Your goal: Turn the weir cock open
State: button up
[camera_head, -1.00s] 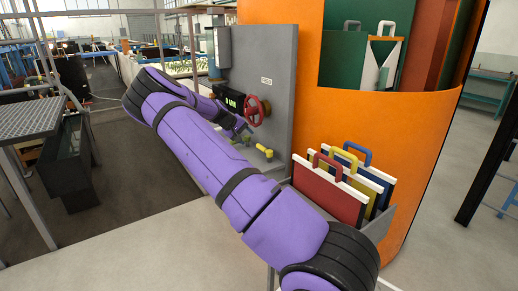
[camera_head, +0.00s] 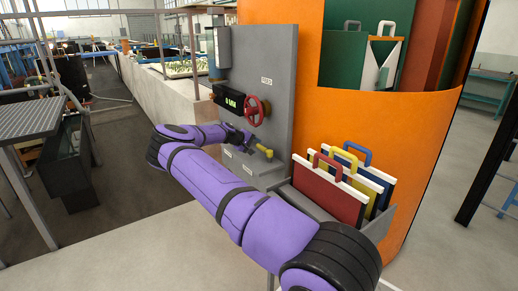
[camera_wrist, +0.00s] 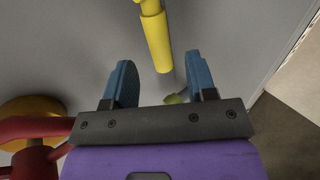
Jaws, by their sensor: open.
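A cock with a yellow lever (camera_head: 264,151) sits low on the grey panel (camera_head: 276,60). In the wrist view the yellow lever (camera_wrist: 157,42) points down the picture toward the gap between my fingers. My gripper (camera_wrist: 162,82) is open, with two blue fingers apart and nothing between them that I can see held. In the head view my gripper (camera_head: 244,138) is close to the panel, just left of the yellow lever. The small labels on the panel are too small to read, so I cannot tell which names the weir cock.
A red handwheel (camera_head: 254,111) sits just above, and shows at the left of the wrist view (camera_wrist: 38,128). A black display box (camera_head: 229,100) is beside it. A rack of coloured boards (camera_head: 328,188) stands at the right, before an orange curved wall (camera_head: 405,140).

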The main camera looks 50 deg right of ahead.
aim_at(260, 148)
jog(key=shift+x, duration=1.8)
grip_shut()
